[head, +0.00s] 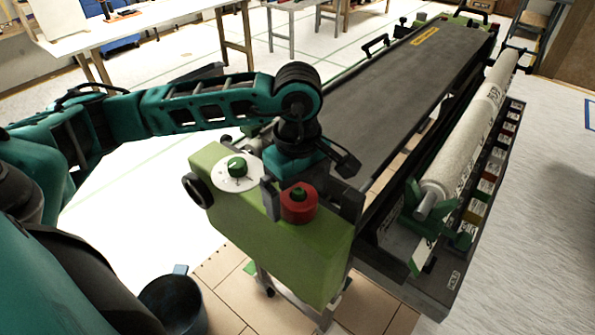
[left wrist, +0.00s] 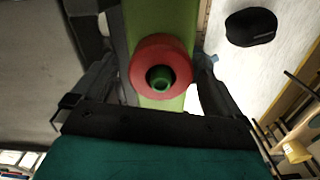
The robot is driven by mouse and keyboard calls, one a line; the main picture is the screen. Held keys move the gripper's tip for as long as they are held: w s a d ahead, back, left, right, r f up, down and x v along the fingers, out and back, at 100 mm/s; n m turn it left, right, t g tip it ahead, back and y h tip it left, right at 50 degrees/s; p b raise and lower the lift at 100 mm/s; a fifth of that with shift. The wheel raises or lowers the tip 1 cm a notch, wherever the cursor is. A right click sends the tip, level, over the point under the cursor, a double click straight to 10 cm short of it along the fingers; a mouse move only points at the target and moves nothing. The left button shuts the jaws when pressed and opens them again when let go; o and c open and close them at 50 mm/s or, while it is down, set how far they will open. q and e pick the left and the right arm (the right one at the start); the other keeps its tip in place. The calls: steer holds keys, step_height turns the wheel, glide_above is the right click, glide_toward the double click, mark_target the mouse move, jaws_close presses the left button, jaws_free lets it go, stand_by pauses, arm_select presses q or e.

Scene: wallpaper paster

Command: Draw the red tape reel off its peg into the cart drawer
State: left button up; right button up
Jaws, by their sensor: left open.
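The red tape reel (head: 298,208) sits around a green peg (head: 298,192) on the light green end housing (head: 262,240) of the pasting machine. In the left wrist view, the reel (left wrist: 142,70) shows as a red ring around the green peg (left wrist: 161,80). My left gripper (head: 309,199) is open, with one finger on each side of the reel. I cannot make out the cart drawer for certain. My right gripper is not in view.
A white dial (head: 226,178) with a green knob is left of the reel. The long grey machine bed (head: 390,85) and a wallpaper roll (head: 465,150) lie to the right. A dark bucket (head: 176,304) stands below. White floor is free at left.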

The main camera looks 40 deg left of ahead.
arm_select(q)
steer(key=shift+f, duration=0.5)
steer(key=shift+r, duration=0.1)
steer(key=c, duration=1.2)
